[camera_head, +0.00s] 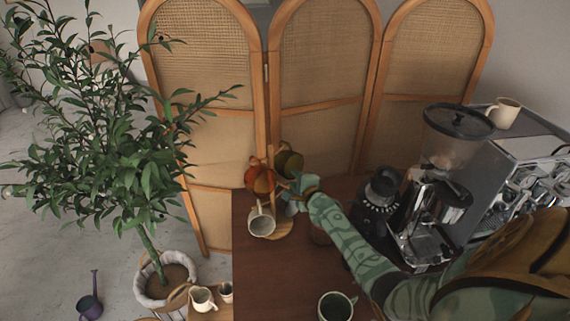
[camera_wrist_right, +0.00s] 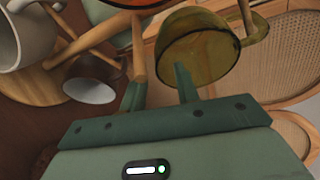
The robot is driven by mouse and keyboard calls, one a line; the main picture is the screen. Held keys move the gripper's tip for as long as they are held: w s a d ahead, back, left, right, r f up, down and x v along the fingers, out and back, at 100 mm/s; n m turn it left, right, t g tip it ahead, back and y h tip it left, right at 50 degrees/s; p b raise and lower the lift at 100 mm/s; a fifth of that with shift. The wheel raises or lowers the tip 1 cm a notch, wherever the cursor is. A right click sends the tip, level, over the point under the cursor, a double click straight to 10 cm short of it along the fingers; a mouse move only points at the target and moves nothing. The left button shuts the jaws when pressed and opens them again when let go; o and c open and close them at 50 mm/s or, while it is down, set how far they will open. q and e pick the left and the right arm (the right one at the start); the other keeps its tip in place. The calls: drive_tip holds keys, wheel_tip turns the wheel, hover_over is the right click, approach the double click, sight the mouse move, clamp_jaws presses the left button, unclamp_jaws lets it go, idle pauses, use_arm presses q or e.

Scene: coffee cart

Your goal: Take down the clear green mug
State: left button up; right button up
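The clear green mug (camera_head: 291,162) hangs at the upper right of a wooden mug tree (camera_head: 283,228). In the right wrist view the mug (camera_wrist_right: 196,55) is tilted, just beyond my fingers. My right gripper (camera_head: 294,192) is at the tree, just below the mug. In its wrist view the two fingers (camera_wrist_right: 160,90) are apart, with the right fingertip overlapping the mug's lower edge. I cannot tell whether they touch. A clear orange mug (camera_head: 260,179) and a white mug (camera_head: 262,223) also hang on the tree. My left gripper is not in view.
A grinder (camera_head: 378,203) and an espresso machine (camera_head: 520,165) stand to the right, with a cream mug (camera_head: 504,112) on top. A dark green mug (camera_head: 337,307) stands at the table's front. A folding screen (camera_head: 320,60) is behind. The table's left front (camera_head: 265,280) is clear.

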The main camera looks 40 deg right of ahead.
drive_tip(key=shift+s+r, duration=0.1)
drive_tip(key=shift+s, duration=0.05)
drive_tip(key=shift+c, duration=0.9)
drive_tip(key=shift+a, duration=0.1)
clamp_jaws()
